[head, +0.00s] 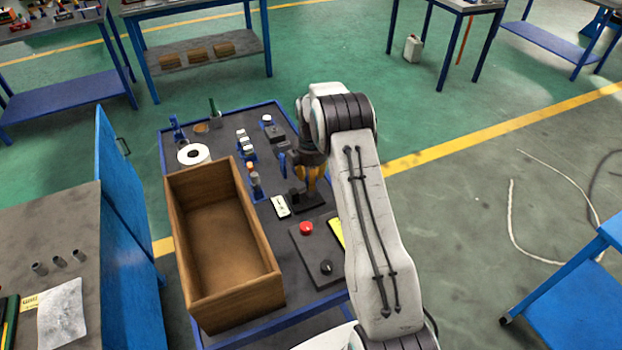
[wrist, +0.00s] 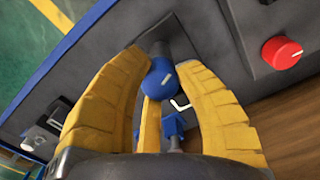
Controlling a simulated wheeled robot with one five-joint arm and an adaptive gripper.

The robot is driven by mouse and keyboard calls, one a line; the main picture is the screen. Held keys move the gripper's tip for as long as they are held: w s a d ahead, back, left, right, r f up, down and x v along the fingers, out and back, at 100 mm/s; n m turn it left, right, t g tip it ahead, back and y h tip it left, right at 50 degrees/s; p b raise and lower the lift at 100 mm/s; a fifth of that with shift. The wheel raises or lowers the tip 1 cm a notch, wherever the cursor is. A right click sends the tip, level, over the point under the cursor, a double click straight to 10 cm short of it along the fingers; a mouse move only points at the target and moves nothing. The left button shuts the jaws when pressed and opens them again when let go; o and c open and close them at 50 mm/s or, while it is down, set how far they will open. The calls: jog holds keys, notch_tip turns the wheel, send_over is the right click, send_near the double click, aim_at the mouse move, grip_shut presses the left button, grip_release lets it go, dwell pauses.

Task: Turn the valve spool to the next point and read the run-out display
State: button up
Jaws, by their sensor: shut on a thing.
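My gripper (wrist: 163,95) has yellow fingers closed around a blue rounded knob (wrist: 161,80) with a white mark on its face. In the wrist view the knob sits at the end of a grey shaft, which I take to be the valve spool, against a dark block. The rest of the spool is hidden by the fingers. In the head view my gripper (head: 312,176) is over the cart, just above a black block (head: 307,201). A small pale plate or display (head: 280,207) lies left of that block; I cannot read it.
An open wooden crate (head: 180,240) stands on the cart's left side. A control box with a red button (head: 306,228) and a black knob (head: 326,268) lies near the front. A white roll (head: 193,154) and several small fixtures are at the back. A blue cabinet door (head: 125,200) stands left.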

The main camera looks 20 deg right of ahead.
grip_shut()
